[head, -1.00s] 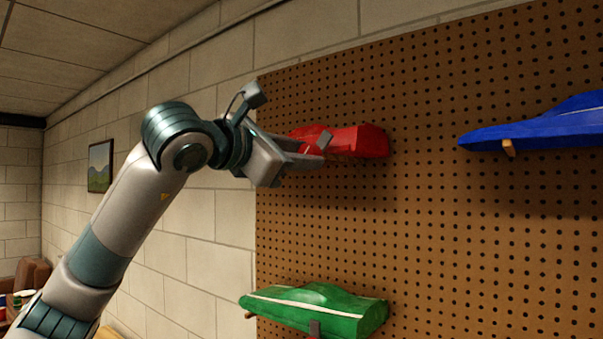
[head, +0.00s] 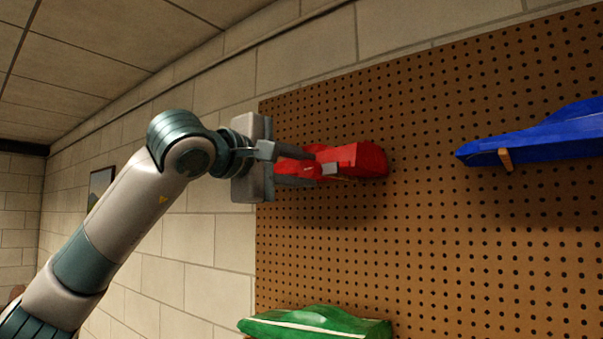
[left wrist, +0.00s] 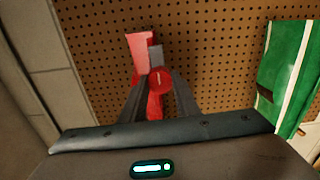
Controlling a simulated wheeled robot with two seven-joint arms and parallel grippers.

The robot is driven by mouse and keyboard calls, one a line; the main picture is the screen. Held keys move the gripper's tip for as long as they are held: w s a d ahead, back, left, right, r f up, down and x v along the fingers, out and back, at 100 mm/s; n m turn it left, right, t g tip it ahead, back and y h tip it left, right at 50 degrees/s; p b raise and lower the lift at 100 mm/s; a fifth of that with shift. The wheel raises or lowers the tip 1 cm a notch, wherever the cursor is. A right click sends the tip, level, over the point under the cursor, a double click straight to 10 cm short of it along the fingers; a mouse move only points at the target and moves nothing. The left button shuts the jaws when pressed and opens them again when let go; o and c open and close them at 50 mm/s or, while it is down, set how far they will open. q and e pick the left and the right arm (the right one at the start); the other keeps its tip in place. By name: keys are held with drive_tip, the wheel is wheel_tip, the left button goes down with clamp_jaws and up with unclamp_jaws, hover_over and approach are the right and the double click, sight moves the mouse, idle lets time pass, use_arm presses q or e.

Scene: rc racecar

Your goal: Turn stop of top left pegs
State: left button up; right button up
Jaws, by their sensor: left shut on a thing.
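The red car (head: 358,160) is at the top left of the brown pegboard. My left gripper (head: 318,163) reaches it from the left, with its fingers on either side of the car's narrow left part, shut on it. In the left wrist view the red car (left wrist: 141,46) runs between the two fingers (left wrist: 156,84), and a round red part with a white mark shows between them. The fingers hide part of the car. I cannot make out the pegs or their stop behind the fingers. My right gripper is not in view.
The pegboard (head: 450,245) fills the right side. A blue car (head: 540,140) rests at the upper right on an orange-brown peg (head: 505,159). A green car (head: 315,322) is below the red one and also shows in the left wrist view (left wrist: 290,75). Bare board lies between them.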

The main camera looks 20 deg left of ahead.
use_arm(q)
drive_tip(key=shift+m, duration=0.4)
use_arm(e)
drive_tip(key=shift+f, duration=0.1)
use_arm(q)
drive_tip(key=o, duration=1)
drive_tip(key=shift+d, duration=0.1)
drive_tip(key=shift+o, duration=0.2)
drive_tip(key=shift+s, duration=0.1)
drive_tip(key=shift+s+a+f+b, duration=0.1)
drive_tip(key=shift+s+a+b, duration=0.15)
drive_tip(key=shift+s+b, duration=0.15)
drive_tip(key=b+v, duration=0.5)
drive_tip(key=v, duration=1.1)
drive_tip(key=shift+s, duration=0.25)
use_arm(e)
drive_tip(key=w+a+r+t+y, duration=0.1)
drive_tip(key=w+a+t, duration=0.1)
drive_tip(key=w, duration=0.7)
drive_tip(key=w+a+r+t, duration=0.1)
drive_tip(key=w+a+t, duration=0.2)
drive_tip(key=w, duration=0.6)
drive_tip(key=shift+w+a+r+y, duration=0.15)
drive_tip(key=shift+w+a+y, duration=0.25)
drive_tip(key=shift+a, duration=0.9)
